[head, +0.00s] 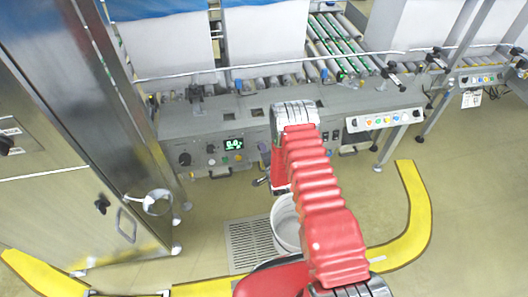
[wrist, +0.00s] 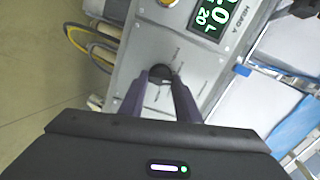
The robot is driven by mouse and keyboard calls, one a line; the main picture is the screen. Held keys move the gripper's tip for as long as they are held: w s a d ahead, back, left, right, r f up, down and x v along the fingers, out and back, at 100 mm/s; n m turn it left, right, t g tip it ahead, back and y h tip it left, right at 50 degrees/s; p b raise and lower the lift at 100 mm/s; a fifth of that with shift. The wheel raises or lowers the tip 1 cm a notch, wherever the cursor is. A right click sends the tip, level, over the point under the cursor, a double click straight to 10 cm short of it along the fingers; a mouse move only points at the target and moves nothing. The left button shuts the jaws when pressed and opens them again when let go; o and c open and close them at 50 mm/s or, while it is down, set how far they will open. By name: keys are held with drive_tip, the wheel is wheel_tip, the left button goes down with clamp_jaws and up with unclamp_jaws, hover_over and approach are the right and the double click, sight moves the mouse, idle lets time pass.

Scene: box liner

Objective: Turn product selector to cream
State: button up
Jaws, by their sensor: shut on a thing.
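The product selector appears as a dark round knob (wrist: 160,72) on the grey control panel, with small printed labels around it that are too blurred to read. My gripper (wrist: 161,76) is shut on this knob, one purple-grey finger on each side. The fingers hide part of the knob, and I cannot tell which label it points to. In the head view my red arm reaches to the front of the machine panel (head: 200,128) and hides the knob.
A green lit display (wrist: 213,14) is beside the knob on the panel, and it also shows in the head view (head: 234,143). A white bucket (head: 286,228) stands on the floor below my arm. A steel cabinet (head: 75,165) stands at left. Yellow floor marking (head: 415,205) curves at right.

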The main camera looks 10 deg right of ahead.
drive_tip(key=shift+f+m, duration=0.1)
drive_tip(key=shift+m, duration=1.1)
drive_tip(key=shift+s, duration=0.1)
drive_tip(key=o, duration=1)
drive_tip(key=shift+o, duration=0.2)
drive_tip(key=v, duration=1.3)
drive_tip(key=shift+s, duration=0.4)
drive_tip(key=shift+d, duration=0.1)
